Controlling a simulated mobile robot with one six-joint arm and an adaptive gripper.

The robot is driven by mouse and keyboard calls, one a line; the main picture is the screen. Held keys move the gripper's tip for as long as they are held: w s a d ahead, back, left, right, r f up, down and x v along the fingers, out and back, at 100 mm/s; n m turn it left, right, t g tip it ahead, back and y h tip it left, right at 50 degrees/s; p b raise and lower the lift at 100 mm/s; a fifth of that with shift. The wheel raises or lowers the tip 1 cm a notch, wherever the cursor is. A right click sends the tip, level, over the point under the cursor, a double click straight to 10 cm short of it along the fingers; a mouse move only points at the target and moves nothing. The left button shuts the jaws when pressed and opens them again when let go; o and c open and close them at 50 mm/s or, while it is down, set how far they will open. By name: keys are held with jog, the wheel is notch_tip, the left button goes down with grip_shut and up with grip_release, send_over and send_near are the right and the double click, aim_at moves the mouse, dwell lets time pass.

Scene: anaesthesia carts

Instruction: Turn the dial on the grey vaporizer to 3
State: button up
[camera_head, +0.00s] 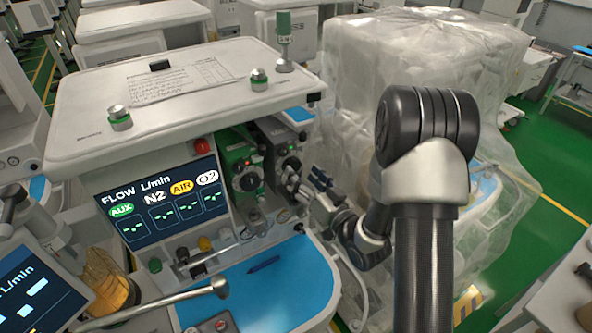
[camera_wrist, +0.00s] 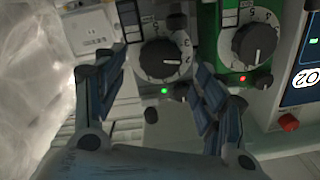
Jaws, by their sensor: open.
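The grey vaporizer (camera_head: 273,134) stands to the right of the green one on the cart front. My gripper (camera_head: 305,184) is in front of this dial. In the wrist view my gripper (camera_wrist: 160,76) is open, one finger to the left of the dial and one to its lower right. The fingers look apart from the dial, and I see nothing held. In the head view my gripper partly hides the dial.
The green vaporizer (camera_head: 238,163) with its own dial (camera_wrist: 254,42) is close beside. A flow screen (camera_head: 163,205) is to the left. A blue work surface (camera_head: 290,285) with a pen lies below. A plastic-covered cart (camera_head: 430,55) stands at the right, behind my arm.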

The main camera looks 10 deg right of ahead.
aim_at(294, 167)
jog(key=shift+x, duration=1.9)
jog(key=shift+c, duration=0.4)
jog(key=c, duration=1)
